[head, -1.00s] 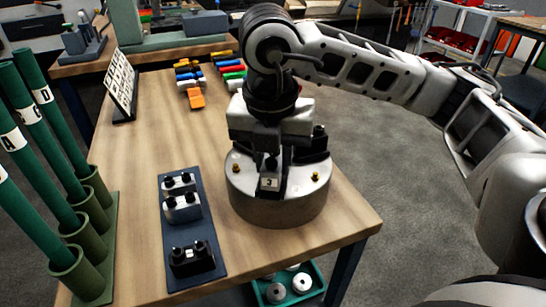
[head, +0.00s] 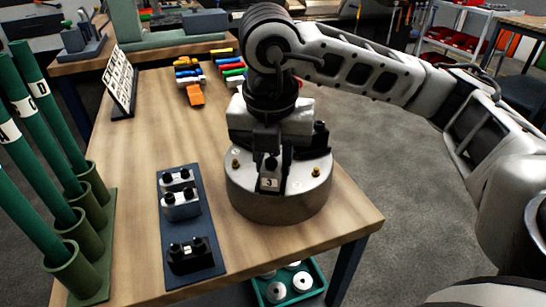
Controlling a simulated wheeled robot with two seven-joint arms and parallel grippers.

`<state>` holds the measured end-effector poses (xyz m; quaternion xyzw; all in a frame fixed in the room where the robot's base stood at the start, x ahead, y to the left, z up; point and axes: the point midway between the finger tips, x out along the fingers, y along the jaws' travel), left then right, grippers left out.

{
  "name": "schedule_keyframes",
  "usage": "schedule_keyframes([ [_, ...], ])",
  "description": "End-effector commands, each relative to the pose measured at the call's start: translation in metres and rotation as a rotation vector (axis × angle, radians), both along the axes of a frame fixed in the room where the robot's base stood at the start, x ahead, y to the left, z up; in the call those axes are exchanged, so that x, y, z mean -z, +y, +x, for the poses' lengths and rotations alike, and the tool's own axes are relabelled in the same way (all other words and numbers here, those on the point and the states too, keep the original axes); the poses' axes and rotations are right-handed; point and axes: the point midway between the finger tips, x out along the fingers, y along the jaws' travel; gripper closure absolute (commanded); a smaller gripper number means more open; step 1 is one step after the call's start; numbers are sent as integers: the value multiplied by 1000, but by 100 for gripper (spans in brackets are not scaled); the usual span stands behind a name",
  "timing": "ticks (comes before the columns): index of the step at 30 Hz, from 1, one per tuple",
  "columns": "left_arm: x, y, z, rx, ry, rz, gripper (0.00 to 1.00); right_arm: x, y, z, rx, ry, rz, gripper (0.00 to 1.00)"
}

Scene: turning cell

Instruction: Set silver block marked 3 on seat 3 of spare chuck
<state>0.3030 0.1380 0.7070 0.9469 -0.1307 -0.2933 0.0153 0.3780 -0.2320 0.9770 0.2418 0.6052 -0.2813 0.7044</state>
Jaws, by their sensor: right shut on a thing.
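The spare chuck (head: 262,207) is a round grey metal body on the wooden table, with brass studs on its top face. A block marked 3 (head: 269,184) is at the near side of the chuck's top, between my right gripper's fingers. My right gripper (head: 270,165) comes down over the chuck and is shut on this block. I cannot tell whether the block's underside touches the seat. A dark block (head: 320,138) stands at the chuck's far right, partly hidden by the gripper. My left gripper is not in view.
A dark blue tray (head: 204,228) left of the chuck holds silver blocks (head: 181,204) and a black block (head: 190,256). Green tubes (head: 72,266) stand at the left edge. A card stand (head: 121,82) and coloured pieces (head: 196,94) lie farther back. A green bin (head: 318,280) sits below the table edge.

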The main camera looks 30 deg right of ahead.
Motion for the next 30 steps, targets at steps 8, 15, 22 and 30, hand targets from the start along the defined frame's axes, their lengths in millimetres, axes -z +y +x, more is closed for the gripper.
schedule_keyframes([
  [8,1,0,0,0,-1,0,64,2,0,0,0,1,0,100],
  [15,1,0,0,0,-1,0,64,3,0,-1,0,5,-2,48],
  [22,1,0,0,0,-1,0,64,4,-1,-2,1,9,-5,48],
  [30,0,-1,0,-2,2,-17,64,5,-1,-2,0,13,-7,48],
])
